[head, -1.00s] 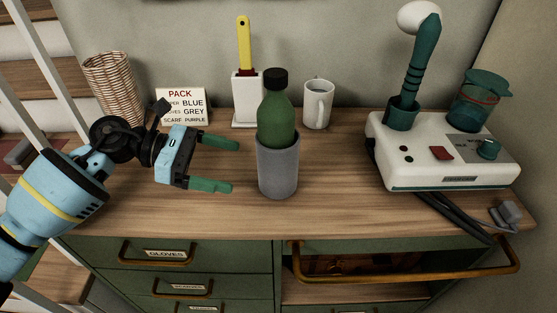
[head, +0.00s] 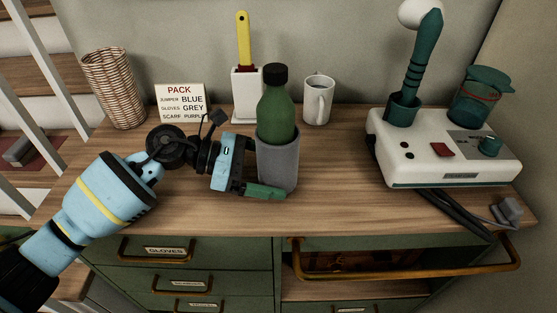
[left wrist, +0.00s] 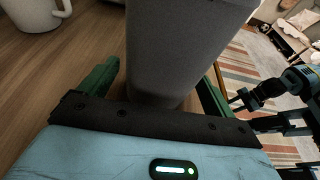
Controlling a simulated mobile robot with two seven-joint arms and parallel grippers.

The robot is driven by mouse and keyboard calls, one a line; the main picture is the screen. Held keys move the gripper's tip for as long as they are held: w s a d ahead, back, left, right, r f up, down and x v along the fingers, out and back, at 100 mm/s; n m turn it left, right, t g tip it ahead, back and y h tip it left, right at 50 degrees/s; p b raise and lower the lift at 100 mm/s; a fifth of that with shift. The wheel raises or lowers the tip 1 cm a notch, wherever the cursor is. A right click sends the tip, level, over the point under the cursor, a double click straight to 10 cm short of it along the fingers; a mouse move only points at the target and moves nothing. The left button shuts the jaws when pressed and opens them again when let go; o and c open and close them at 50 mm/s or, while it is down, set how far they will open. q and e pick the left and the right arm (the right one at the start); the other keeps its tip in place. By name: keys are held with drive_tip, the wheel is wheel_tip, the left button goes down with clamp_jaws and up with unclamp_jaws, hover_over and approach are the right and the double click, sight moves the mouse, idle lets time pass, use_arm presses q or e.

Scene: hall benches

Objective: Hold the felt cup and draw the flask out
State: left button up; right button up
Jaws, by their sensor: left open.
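A green flask (head: 276,117) with a black cap stands upright in the grey felt cup (head: 278,163) on the wooden bench top. Its lower part is hidden inside the cup. My left gripper (head: 265,167) is open at the cup from the left, low down. One green finger passes along the near side of the cup; the other is hidden behind it. In the left wrist view the cup (left wrist: 185,45) stands between the two green fingers, with a small gap visible at the left finger.
A white mug (head: 318,100), a white holder (head: 246,95) with a yellow-handled tool and a pack sign (head: 181,104) stand behind. A wicker basket (head: 113,88) is at the left. A white appliance (head: 440,148) is at the right. Clear bench lies between cup and appliance.

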use_arm(q)
drive_tip(key=c, duration=0.7)
idle(0.3)
